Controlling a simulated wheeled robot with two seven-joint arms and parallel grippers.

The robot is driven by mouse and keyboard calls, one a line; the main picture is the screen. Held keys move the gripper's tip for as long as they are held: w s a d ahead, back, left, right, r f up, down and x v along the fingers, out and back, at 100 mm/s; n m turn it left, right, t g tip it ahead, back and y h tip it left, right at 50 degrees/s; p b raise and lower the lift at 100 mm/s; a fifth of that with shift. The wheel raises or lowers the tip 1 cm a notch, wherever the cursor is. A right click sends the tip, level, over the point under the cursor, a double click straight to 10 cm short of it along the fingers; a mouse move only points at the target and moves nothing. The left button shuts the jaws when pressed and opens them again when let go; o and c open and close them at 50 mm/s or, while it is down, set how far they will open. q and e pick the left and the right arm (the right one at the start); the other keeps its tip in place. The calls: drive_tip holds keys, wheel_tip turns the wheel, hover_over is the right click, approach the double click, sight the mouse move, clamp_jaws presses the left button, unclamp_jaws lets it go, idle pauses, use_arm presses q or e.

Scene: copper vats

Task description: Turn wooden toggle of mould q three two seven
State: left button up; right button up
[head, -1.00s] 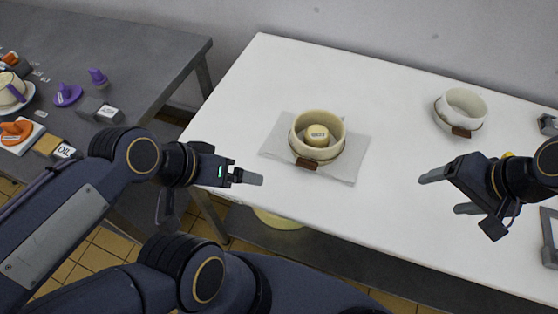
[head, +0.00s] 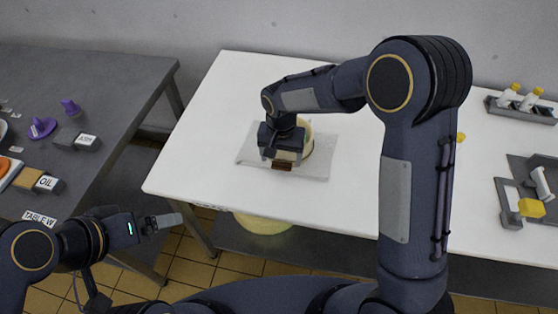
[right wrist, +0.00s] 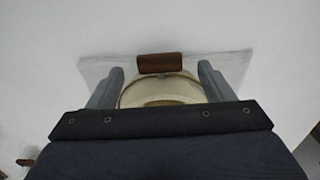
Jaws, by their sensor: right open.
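A cream round mould (head: 307,142) stands on a pale sheet (head: 318,171) on the white table, mostly hidden by my right gripper (head: 282,157). Its brown wooden toggle (head: 281,167) shows at the near side. In the right wrist view the toggle (right wrist: 160,63) lies crosswise between the open finger ends, with a clear gap on each side. The mould's rim (right wrist: 160,93) shows behind it. No mould number is readable. My left gripper (head: 164,222) hangs at the lower left, away from the mould; its finger gap is unclear.
My right arm covers the middle of the white table (head: 210,140). At right are a rack of yellow-capped bottles (head: 520,106) and a grey tray with a yellow-ended tool (head: 530,207). The grey table (head: 120,85) at left holds purple pieces and labelled blocks.

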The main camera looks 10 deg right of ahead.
sight(283, 167)
drive_tip(key=shift+f, duration=1.4)
drive_tip(key=c, duration=1)
drive_tip(key=shift+d+f+y+b, duration=0.2)
drive_tip(key=shift+y+b, duration=0.3)
drive_tip(key=shift+b, duration=0.25)
drive_tip(key=y+b, duration=0.1)
drive_tip(key=b, duration=0.1)
drive_tip(key=t+y+b, duration=0.1)
drive_tip(key=y+b, duration=0.1)
drive_tip(key=b, duration=0.1)
drive_tip(key=d+y+b, duration=0.1)
drive_tip(key=b, duration=0.2)
drive_tip(key=shift+s+d+f+t+y, duration=0.1)
drive_tip(key=shift+s+f+t+y, duration=0.1)
drive_tip(key=shift+f+t+y, duration=0.15)
drive_tip(key=shift+r+t+y+b, duration=0.25)
drive_tip(key=shift+y+b, duration=0.2)
drive_tip(key=shift+b, duration=0.5)
drive_tip(key=o, duration=1)
